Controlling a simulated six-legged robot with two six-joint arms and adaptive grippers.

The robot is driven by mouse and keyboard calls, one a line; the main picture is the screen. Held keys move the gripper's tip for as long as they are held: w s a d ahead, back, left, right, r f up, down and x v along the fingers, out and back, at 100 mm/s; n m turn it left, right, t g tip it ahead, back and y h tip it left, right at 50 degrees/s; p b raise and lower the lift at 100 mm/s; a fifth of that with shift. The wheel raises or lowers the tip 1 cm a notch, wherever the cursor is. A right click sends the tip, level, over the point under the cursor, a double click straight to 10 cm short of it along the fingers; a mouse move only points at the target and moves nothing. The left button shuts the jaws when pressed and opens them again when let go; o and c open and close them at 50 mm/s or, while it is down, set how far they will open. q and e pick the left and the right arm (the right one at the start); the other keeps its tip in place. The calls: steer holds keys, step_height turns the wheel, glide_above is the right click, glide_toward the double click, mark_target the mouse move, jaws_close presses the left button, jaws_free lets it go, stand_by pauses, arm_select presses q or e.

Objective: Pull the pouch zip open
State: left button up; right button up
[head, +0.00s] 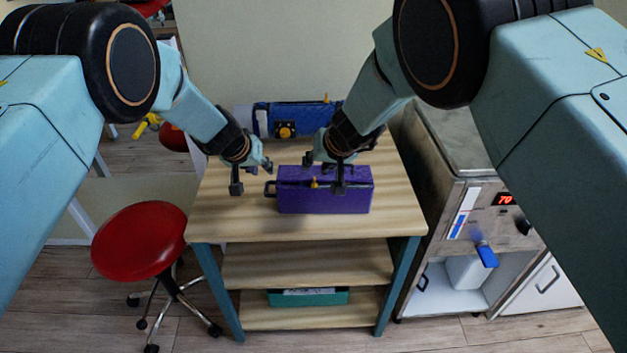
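The purple pouch (345,203) lies on the wooden top of the trolley. A dark zip line runs along its upper side, with a small yellow-orange zip pull (314,183) left of the middle. A dark loop (270,189) sticks out at its left end. My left gripper (252,177) is open and empty, left of the pouch and near the loop, apart from the zip pull. My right gripper (324,174) is open above the pouch, its fingers spread on either side of the zip pull. I cannot tell whether its fingertips touch the pouch.
A blue roll (305,117) with an orange buckle lies behind the pouch. The trolley top (230,222) is bare at the front and left. A steel cabinet (480,195) stands close on the right, a red stool (139,241) on the left. A teal box (308,298) sits on the bottom shelf.

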steer(key=shift+f, duration=2.5)
steer(key=shift+c, duration=0.2)
jaws_close()
arm_select(q)
steer(key=shift+f, duration=3.75)
